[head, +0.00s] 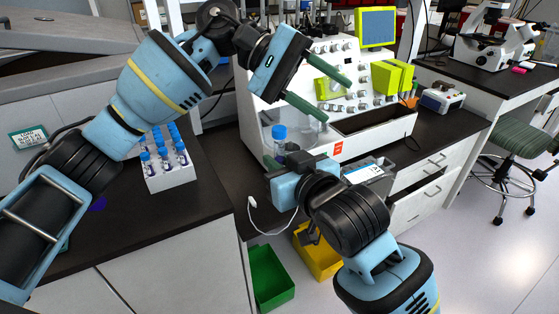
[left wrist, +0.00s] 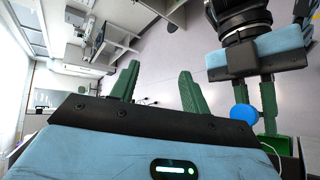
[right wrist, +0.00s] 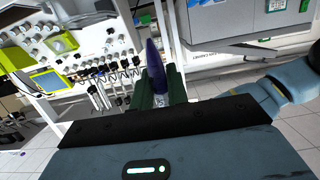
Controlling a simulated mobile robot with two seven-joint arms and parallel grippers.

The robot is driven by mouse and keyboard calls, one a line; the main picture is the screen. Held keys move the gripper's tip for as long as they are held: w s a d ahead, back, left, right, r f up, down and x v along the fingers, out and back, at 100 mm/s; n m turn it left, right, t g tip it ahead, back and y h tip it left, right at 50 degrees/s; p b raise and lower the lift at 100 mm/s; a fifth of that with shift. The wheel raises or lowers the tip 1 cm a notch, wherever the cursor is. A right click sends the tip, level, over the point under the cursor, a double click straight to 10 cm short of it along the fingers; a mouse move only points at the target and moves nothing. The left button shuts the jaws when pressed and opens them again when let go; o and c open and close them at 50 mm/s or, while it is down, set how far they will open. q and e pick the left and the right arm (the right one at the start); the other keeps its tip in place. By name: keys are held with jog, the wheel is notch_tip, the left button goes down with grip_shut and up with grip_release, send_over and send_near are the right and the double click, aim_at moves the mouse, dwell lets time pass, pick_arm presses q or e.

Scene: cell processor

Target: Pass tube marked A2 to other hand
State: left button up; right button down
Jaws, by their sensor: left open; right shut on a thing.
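A tube with a blue cap (head: 279,132) is upright in my right gripper (head: 281,157) in the head view. Its marking cannot be read. The right wrist view shows its dark purple tapered end (right wrist: 155,62) between the green fingers, which are shut on it. My left gripper (head: 336,99) is open and empty, above and to the right of the tube in the head view, apart from it. The left wrist view shows its spread green fingers (left wrist: 160,72), with the tube's blue cap (left wrist: 244,114) to their right.
A white rack (head: 170,178) of blue-capped tubes stands on the left dark bench. A white cell processor (head: 262,98) stands behind the grippers. Green (head: 270,281) and yellow (head: 315,258) bins sit on the floor. A microscope (head: 490,38) is far right.

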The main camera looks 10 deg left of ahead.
pick_arm(q)
jog(key=w+a+f+n+t+h, duration=0.4)
jog(key=w+a+n+t+h, duration=0.35)
jog(key=n, duration=0.95)
jog(key=s+a+f+n+t+y, duration=0.25)
jog(key=f+n+t, duration=0.45)
jog(key=f+n, duration=0.45)
jog(key=s+a+f+n+t+y, duration=0.15)
jog(key=f+n+t+y, duration=0.45)
jog(key=n, duration=0.9)
jog(key=s+a+f+n+y, duration=0.2)
jog(key=s+f+n, duration=0.25)
jog(key=f, duration=0.25)
jog(key=s+a+f+n+g+y, duration=0.1)
jog(key=s+f+n+y, duration=0.2)
jog(key=f+n, duration=0.4)
jog(key=s+a+f+n+y, duration=0.2)
jog(key=s+f+n, duration=0.15)
jog(key=f, duration=0.45)
jog(key=s+a+f+n+g+y, duration=0.1)
jog(key=s+f+n+g, duration=0.2)
jog(key=s, duration=0.6)
jog(key=s+a+f+n+g+y, duration=0.1)
jog(key=s+f+n+g+y, duration=0.1)
jog(key=s+f+n, duration=0.5)
notch_tip(320, 180, down, 2)
jog(key=s+g, duration=0.1)
jog(key=s, duration=0.1)
jog(key=shift+s+f+g, duration=0.15)
jog(key=shift+s+g, duration=0.2)
